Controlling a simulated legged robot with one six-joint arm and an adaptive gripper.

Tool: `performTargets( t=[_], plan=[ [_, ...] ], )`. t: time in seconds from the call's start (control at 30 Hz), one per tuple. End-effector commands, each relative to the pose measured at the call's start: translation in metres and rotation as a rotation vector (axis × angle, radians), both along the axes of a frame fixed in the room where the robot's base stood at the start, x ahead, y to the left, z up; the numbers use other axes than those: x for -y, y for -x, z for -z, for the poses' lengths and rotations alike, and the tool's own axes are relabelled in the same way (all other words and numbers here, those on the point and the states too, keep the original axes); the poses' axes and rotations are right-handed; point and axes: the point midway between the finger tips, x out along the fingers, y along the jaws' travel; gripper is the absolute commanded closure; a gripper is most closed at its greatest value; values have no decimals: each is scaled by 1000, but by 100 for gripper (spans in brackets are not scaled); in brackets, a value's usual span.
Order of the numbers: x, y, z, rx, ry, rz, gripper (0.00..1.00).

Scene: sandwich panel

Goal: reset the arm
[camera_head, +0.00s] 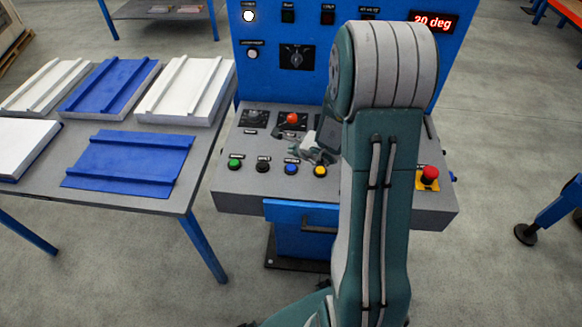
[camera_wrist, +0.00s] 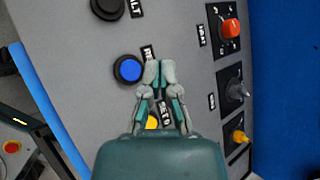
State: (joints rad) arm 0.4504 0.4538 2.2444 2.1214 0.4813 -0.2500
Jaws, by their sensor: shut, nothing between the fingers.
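The control console (camera_head: 390,210) stands in front of me with a row of buttons: green (camera_head: 234,163), black (camera_head: 263,166), blue (camera_head: 291,168) and yellow (camera_head: 320,170). My gripper (camera_head: 306,148) is shut and empty over the console, just behind the blue and yellow buttons. In the wrist view my gripper's closed tips (camera_wrist: 160,72) are just right of the blue button (camera_wrist: 127,69), apart from it in the picture. The yellow button (camera_wrist: 152,120) is partly hidden behind the fingers. The label by the blue button is partly covered by the fingers.
A red emergency-stop button (camera_head: 430,175) is at the console's right end, and a red knob (camera_head: 292,118) is behind the buttons. A display (camera_head: 433,22) reads "20 deg". A table (camera_head: 205,150) with white and blue panels stands at left.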

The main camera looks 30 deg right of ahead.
Motion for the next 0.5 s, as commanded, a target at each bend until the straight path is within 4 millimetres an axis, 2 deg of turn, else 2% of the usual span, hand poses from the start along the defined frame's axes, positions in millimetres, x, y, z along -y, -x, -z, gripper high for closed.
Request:
performTargets(
  t=[0.37,0.47,0.5],
  plan=[
    [0,0,0,1,1,-2,100],
    [-8,-1,-11,17,18,-45,100],
    [-15,-2,-21,32,35,-88,100]
  ],
)
